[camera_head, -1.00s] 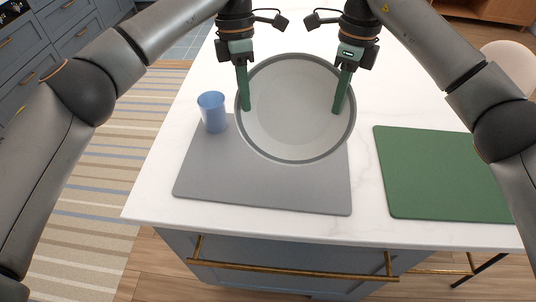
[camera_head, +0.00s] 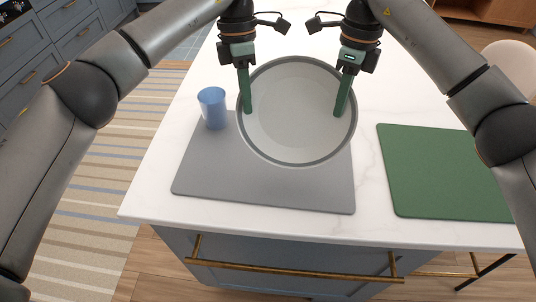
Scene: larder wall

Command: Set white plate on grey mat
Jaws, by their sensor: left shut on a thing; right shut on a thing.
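The white plate (camera_head: 295,125) with a grey rim is held between my two grippers, over the far part of the grey mat (camera_head: 235,180). My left gripper (camera_head: 247,110) is shut on the plate's left rim. My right gripper (camera_head: 340,113) is shut on its right rim. The plate covers the mat's far right part. I cannot tell whether its underside touches the mat.
A blue cup (camera_head: 213,108) stands at the mat's far left corner, close to the plate's left side. A green mat (camera_head: 445,175) lies bare to the right. The white counter (camera_head: 365,185) shows between the mats, and its front edge is near.

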